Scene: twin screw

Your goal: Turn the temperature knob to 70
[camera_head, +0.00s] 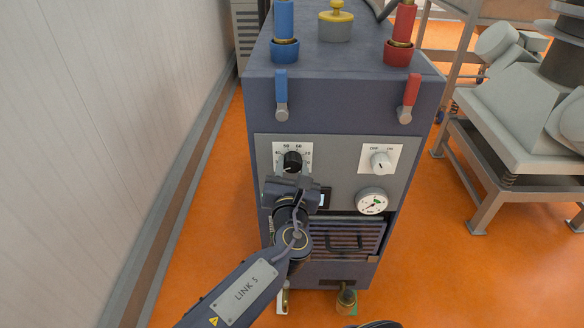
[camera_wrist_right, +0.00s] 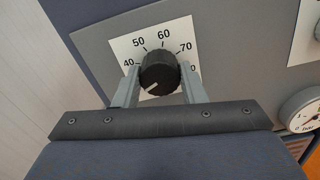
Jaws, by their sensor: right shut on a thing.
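The temperature knob (camera_head: 292,160) is black and sits on a white square dial plate (camera_head: 279,148) at the upper left of the machine's grey panel. In the right wrist view the knob (camera_wrist_right: 159,72) is large, with 40, 50, 60 and 70 printed around it; a further number at right is partly hidden. Its white pointer line points to the lower left, below the 40. My right gripper (camera_wrist_right: 160,80) is shut on the knob, one finger on each side. In the head view the gripper (camera_head: 292,174) covers the area just below the knob. My left gripper is not in view.
A white knob (camera_head: 380,162) on a second dial plate is to the right, above a round pressure gauge (camera_head: 372,201). Blue (camera_head: 281,95) and red (camera_head: 410,97) valve levers hang above the panel. A wall (camera_head: 110,110) stands to the left; grey equipment (camera_head: 530,110) is at right.

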